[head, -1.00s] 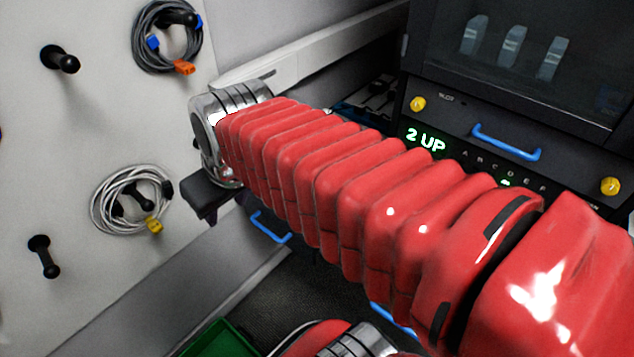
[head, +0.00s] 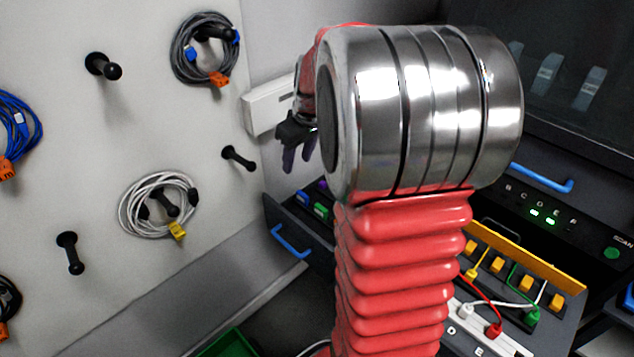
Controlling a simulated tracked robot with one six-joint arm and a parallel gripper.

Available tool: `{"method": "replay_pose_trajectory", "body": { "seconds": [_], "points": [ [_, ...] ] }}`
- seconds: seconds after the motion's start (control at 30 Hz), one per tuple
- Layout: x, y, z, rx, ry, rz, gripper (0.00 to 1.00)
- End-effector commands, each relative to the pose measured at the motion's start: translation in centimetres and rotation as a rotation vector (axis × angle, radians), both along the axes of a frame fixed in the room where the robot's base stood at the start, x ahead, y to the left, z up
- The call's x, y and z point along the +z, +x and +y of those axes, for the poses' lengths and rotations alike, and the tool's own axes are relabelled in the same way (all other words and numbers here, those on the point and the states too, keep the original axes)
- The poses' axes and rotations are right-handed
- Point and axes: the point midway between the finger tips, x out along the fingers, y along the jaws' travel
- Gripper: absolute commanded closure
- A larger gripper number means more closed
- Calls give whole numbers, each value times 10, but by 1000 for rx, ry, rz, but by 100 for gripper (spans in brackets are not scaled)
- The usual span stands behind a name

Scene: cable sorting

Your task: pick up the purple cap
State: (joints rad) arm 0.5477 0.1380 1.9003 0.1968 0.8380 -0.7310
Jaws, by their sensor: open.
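A small purple thing, likely the purple cap (head: 323,185), shows in the open dark drawer, left of my arm. It is partly hidden by my arm and too small to see in detail. My gripper (head: 298,163) is above and slightly left of it. Its two dark fingers point down, apart and with nothing visible between them. My gripper looks clear of the drawer.
Cables hang on the left wall's pegs. A panel with coloured plugs (head: 510,290) is at right.

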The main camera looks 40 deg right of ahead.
Motion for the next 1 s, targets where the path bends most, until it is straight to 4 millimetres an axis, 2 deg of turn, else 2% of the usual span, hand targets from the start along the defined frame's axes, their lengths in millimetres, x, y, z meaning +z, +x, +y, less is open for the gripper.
{"method": "replay_pose_trajectory", "body": {
  "seconds": [0.03, 0.3, 0.6, 0.7, 0.8, 1.0],
  "points": [
    [-11, 3, -16, -4, 5, 8, 59],
    [-62, 13, -95, 5, 17, 28, 59],
    [-126, 3, -178, 13, 31, 40, 59],
    [-141, -1, -195, 17, 35, 41, 59],
    [-149, -3, -204, 19, 35, 40, 59],
    [-151, -4, -206, 21, 34, 40, 59]
  ]
}}
